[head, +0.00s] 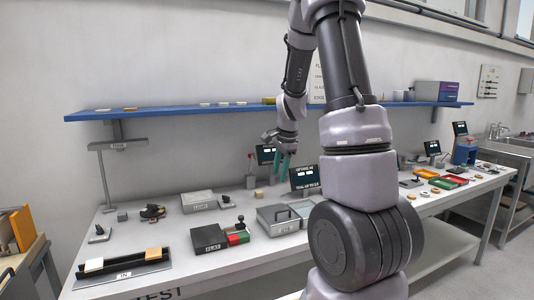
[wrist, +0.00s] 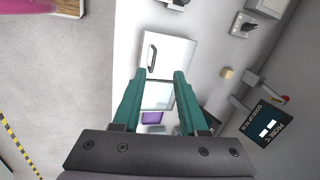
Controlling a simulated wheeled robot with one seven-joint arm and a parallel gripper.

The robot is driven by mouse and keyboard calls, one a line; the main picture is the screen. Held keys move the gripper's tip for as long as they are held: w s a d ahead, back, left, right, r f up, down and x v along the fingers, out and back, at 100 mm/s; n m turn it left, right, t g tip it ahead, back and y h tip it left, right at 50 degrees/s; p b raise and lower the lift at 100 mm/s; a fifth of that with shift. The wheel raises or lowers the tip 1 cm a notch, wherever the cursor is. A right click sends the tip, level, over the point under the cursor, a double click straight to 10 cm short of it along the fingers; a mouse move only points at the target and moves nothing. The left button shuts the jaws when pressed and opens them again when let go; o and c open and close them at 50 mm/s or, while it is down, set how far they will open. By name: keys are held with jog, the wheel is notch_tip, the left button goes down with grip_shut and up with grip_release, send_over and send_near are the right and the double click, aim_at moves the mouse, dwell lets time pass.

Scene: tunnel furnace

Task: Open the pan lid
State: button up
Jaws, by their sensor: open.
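A grey metal box-like pan (head: 281,220) stands on the long table, with a bar handle on its front side. In the wrist view its pale flat top (wrist: 176,55) and dark handle (wrist: 152,56) show just beyond the fingertips. My gripper (head: 281,174) has teal fingers pointing down, above the table and behind the pan in the head view. In the wrist view the gripper (wrist: 160,75) is open, with nothing held between its fingers. A glassy, pale panel (wrist: 158,95) shows between the fingers. My arm hides part of the table right of the pan.
A small wooden block (wrist: 227,73) and a monitor on a stand (wrist: 268,124) are toward the wall. A dark box (head: 208,240) with red and green blocks stands left of the pan. A blue shelf (head: 180,112) runs along the wall above.

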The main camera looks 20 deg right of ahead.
jog(key=s+a+r+n+t, duration=0.1)
jog(key=s+a+r+n, duration=0.2)
jog(key=a+r, duration=0.3)
notch_tip(320, 180, up, 2)
jog(key=shift+s+r+y, duration=0.1)
jog(key=shift+s+y, duration=0.3)
jog(key=shift+s, duration=0.1)
jog(key=shift+r, duration=0.1)
